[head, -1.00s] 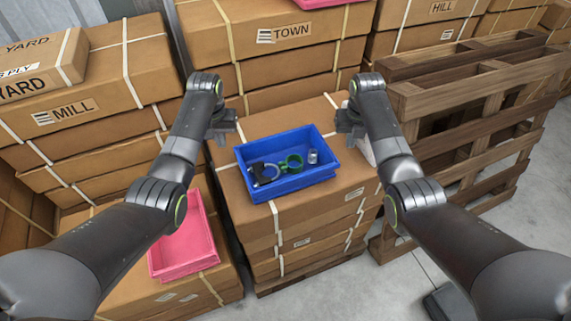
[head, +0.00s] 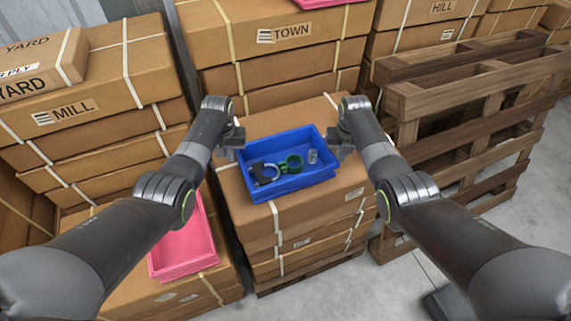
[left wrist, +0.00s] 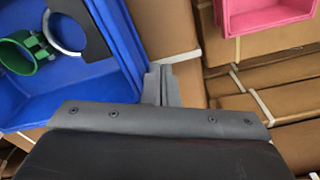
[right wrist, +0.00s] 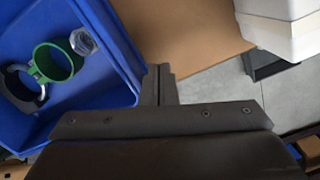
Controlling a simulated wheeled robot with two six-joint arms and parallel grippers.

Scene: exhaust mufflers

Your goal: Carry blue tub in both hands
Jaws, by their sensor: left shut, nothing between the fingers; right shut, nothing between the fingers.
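The blue tub (head: 290,190) sits on a stack of strapped cardboard boxes in the middle of the head view. It holds a dark bracket with a ring (head: 262,173), a green clamp (head: 291,163) and a small metal nut-like part (head: 312,156). My left gripper (head: 235,145) is shut and empty, close to the tub's left side. My right gripper (head: 340,146) is shut and empty, close to its right side. The tub wall also shows beside the fingers in the left wrist view (left wrist: 95,92) and right wrist view (right wrist: 85,95). Whether the fingers touch the walls is unclear.
A pink tub (head: 185,250) lies on boxes at the lower left. Taller box stacks (head: 90,115) stand at the left and behind. A wooden pallet rack (head: 430,100) stands at the right. Bare floor (head: 480,245) shows at the lower right.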

